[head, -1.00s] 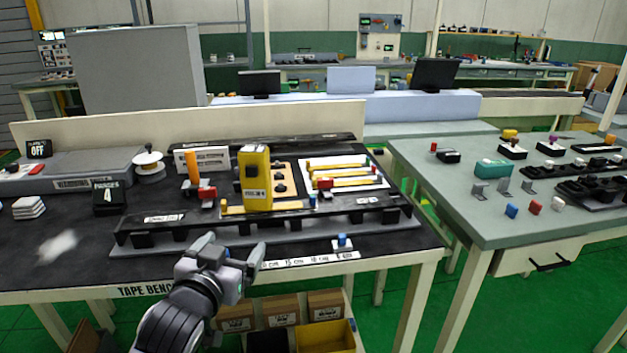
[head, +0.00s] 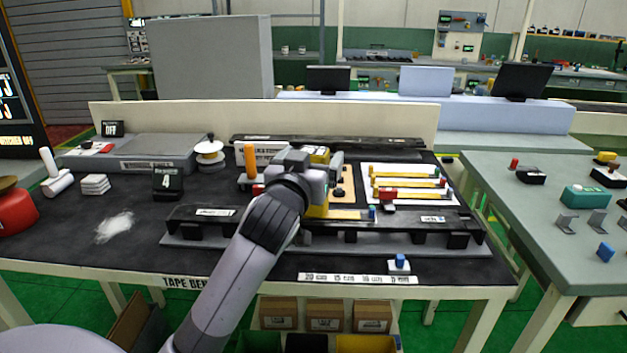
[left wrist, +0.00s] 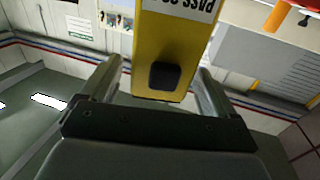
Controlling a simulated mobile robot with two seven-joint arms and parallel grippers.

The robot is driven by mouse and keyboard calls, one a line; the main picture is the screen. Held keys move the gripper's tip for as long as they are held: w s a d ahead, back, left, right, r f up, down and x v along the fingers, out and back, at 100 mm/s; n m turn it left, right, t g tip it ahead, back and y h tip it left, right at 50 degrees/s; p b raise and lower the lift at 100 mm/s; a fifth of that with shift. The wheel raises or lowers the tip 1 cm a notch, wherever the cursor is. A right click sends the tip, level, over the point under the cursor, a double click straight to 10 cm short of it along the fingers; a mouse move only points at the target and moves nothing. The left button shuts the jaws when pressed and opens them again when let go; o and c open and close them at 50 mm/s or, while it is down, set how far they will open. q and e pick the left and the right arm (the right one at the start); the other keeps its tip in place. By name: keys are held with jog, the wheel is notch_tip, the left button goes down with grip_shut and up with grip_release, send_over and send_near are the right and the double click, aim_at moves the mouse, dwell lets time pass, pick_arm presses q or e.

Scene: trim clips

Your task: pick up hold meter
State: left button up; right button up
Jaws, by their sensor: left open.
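The yellow hold meter (head: 317,210) stands on the dark tape bench, mostly hidden behind my left gripper in the head view. In the left wrist view the meter (left wrist: 178,50) shows a black knob or button and upside-down lettering. It stands between the two fingers of my left gripper (left wrist: 158,80). In the head view my left gripper (head: 313,166) is in front of the meter, its fingers open around it. I cannot tell whether either finger touches it. My right gripper is not in view.
A long black rail (head: 400,222) runs along the bench front. A white board with yellow strips (head: 408,170) lies to the right. A white spool (head: 209,152) and a "4" sign (head: 168,183) stand to the left. A grey-green table (head: 515,200) is at the right.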

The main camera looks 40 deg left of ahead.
pick_arm(q)
jog(key=shift+w+a, duration=0.15)
jog(key=shift+w, duration=0.35)
jog(key=c, duration=1.3)
grip_shut()
jog(key=shift+r, duration=0.1)
